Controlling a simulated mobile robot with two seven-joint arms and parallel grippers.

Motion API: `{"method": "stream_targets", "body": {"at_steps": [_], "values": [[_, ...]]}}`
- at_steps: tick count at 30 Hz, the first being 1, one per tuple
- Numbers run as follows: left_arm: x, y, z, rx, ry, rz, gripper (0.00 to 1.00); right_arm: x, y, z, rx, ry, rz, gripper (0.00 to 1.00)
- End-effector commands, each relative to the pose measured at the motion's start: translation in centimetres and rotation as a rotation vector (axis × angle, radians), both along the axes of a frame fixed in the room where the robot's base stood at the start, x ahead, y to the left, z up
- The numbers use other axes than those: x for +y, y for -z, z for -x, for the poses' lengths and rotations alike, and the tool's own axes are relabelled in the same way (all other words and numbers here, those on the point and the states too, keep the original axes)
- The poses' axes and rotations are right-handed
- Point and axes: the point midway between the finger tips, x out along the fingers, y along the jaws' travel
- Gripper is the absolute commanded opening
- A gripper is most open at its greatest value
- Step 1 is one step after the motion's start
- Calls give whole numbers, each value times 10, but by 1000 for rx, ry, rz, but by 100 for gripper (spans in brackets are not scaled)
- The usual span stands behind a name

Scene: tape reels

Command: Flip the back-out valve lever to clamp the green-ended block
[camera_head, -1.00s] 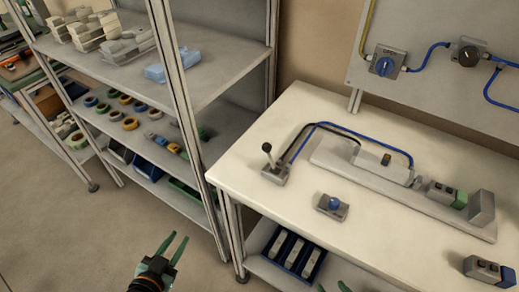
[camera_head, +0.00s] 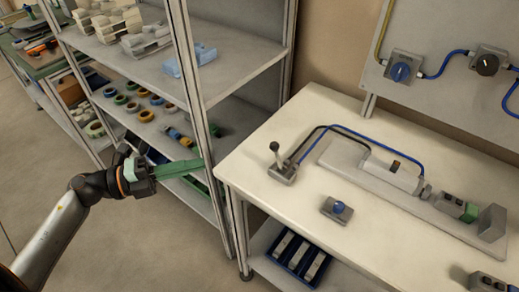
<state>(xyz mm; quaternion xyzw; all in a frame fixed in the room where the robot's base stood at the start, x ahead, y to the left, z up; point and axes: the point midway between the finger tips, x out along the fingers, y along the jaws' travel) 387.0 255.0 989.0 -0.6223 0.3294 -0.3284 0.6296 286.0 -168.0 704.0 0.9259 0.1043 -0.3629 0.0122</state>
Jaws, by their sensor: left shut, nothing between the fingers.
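The valve lever (camera_head: 276,156) stands up from a small grey base on the left part of the white table, with a dark knob on top. A black and a blue hose run from it to a grey cylinder (camera_head: 388,174) on a long fixture plate. The green-ended block (camera_head: 454,205) sits on this plate between the cylinder's rod end (camera_head: 425,191) and a grey end stop (camera_head: 492,222). A narrow gap seems to show between rod end and block. My left gripper (camera_head: 202,163) is shut and empty, left of the table and apart from the lever. My right gripper is out of view.
A box with a blue knob (camera_head: 337,208) stands in front of the fixture. A shelf post (camera_head: 192,110) rises close beside my left gripper. A wall panel (camera_head: 440,85) carries two rotary knobs.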

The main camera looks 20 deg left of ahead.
Motion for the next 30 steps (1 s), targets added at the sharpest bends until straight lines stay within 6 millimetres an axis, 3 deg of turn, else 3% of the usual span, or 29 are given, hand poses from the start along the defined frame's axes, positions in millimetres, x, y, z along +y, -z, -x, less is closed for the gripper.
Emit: {"method": "stream_targets", "body": {"at_steps": [11,24,30], "values": [[-11,-1,-8,0,-2,6,0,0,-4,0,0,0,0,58],[-84,-3,-59,-2,-2,8,0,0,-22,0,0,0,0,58],[-107,-1,-75,2,-3,8,0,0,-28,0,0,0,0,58]]}}
